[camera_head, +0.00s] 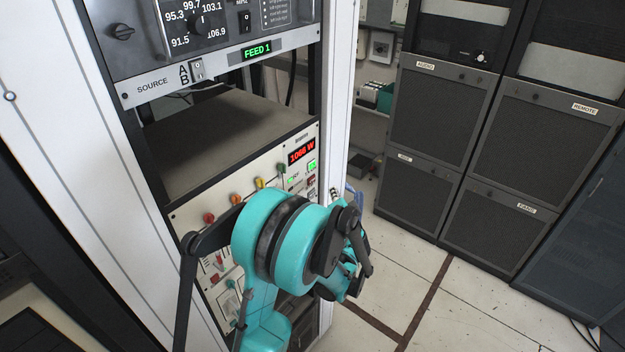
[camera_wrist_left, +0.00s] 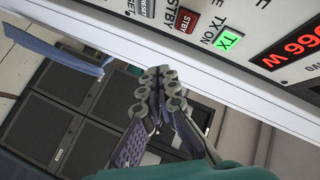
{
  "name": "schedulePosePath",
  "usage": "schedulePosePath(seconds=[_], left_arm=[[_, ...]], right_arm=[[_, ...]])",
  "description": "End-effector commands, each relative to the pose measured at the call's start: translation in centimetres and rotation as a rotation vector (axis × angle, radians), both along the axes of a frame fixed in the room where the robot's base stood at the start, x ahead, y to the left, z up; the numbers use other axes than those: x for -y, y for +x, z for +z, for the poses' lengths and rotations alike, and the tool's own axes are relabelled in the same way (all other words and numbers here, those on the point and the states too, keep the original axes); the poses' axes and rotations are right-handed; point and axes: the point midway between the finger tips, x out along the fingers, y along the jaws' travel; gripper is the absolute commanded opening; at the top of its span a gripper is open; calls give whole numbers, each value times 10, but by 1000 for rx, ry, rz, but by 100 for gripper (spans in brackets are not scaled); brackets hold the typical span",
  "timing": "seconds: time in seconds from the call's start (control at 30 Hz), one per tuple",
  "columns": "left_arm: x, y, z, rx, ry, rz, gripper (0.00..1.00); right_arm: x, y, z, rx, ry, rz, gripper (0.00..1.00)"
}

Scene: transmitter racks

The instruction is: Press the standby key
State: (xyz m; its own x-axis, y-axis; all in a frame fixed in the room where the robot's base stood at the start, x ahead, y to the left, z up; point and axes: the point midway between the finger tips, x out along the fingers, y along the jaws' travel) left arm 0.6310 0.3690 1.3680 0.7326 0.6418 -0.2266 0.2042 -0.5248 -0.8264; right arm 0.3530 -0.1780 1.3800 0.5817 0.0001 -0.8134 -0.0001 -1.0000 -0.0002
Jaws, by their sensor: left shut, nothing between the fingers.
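The standby key, a small red key marked STBY (camera_wrist_left: 186,22), is on the white panel at the top of the left wrist view. The green TX ON key (camera_wrist_left: 230,40) is lit beside it. My left gripper (camera_wrist_left: 160,85) is shut and empty, its fingertips below the red key in that picture and apart from it. In the head view my left gripper (camera_head: 350,278) is in front of the rack's lower right side, partly hidden by my own turquoise arm. The red power display (camera_head: 302,152) is lit above the keys. My right gripper is not in view.
An upper panel with a green FEED 1 display (camera_head: 257,50) stands above an open shelf bay (camera_head: 225,140). Coloured knobs, including a red one (camera_head: 209,218), stick out near my arm. Dark cabinets (camera_head: 435,120) stand behind, across open floor (camera_head: 400,265).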

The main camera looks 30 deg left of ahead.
Motion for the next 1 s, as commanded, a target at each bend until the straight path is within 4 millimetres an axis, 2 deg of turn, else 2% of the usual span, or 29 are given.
schedulePosePath(seconds=[0.2, 0.4, 1.0], left_arm=[[-31, 2, 0, 0, 0, 2, 0], [-48, 4, -1, -1, 0, 1, 0], [-53, 4, 0, 0, 1, -1, 0]], right_arm=[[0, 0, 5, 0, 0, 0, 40], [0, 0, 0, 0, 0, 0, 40], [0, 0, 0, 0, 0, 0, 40]])
